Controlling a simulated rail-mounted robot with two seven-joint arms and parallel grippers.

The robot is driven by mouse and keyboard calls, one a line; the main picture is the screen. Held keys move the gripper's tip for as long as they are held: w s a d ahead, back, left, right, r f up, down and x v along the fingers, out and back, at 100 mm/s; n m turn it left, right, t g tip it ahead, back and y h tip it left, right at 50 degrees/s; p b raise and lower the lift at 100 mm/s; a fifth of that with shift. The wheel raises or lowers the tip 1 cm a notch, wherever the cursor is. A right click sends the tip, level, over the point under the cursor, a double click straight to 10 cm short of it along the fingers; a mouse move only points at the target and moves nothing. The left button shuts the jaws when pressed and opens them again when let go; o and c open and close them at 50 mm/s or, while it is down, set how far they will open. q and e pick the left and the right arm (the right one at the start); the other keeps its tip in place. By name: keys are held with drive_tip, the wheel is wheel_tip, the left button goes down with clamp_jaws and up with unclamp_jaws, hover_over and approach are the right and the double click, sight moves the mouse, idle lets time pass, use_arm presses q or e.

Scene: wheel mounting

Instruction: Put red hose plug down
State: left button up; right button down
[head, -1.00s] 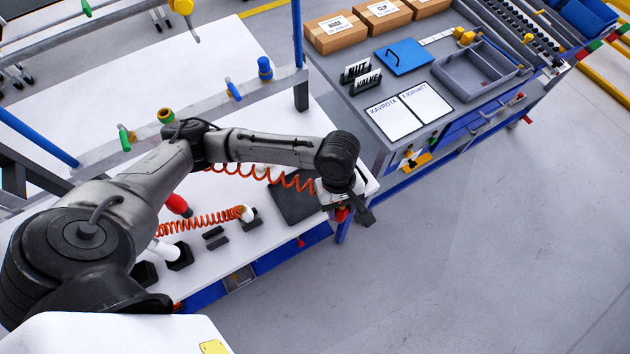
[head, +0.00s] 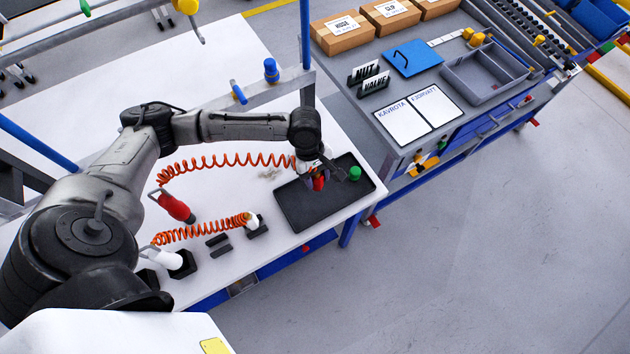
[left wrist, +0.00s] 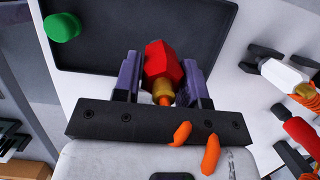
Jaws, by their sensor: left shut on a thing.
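My left gripper (head: 322,177) is shut on the red hose plug (head: 318,184), above the black tray (head: 292,212) on the white table. In the left wrist view the plug (left wrist: 163,66) sits between the two fingers, its red faceted head pointing away from the palm and its brass-coloured end toward it. The coiled orange hose (head: 225,163) runs to the gripper, and orange pieces of it show by the palm in the left wrist view. Whether the plug touches the tray cannot be told. My right gripper is in neither view.
A green plug (head: 355,173) stands at the tray's right end. Left of the tray are a red-handled tool (head: 176,207), a second orange coil (head: 205,228) and small black holders (head: 218,243). The tray's middle is bare. A grey workbench (head: 400,165) stands to the right.

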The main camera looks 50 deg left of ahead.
sight(315, 182)
use_arm(q)
drive_tip(key=shift+a+f, duration=0.2)
wheel_tip(315, 182, down, 4)
drive_tip(key=shift+r+b, duration=0.15)
drive_tip(key=shift+b, duration=0.2)
drive_tip(key=o, duration=1)
drive_tip(key=p+v, duration=0.1)
drive_tip(key=v, duration=1.1)
drive_tip(key=shift+p, duration=0.3)
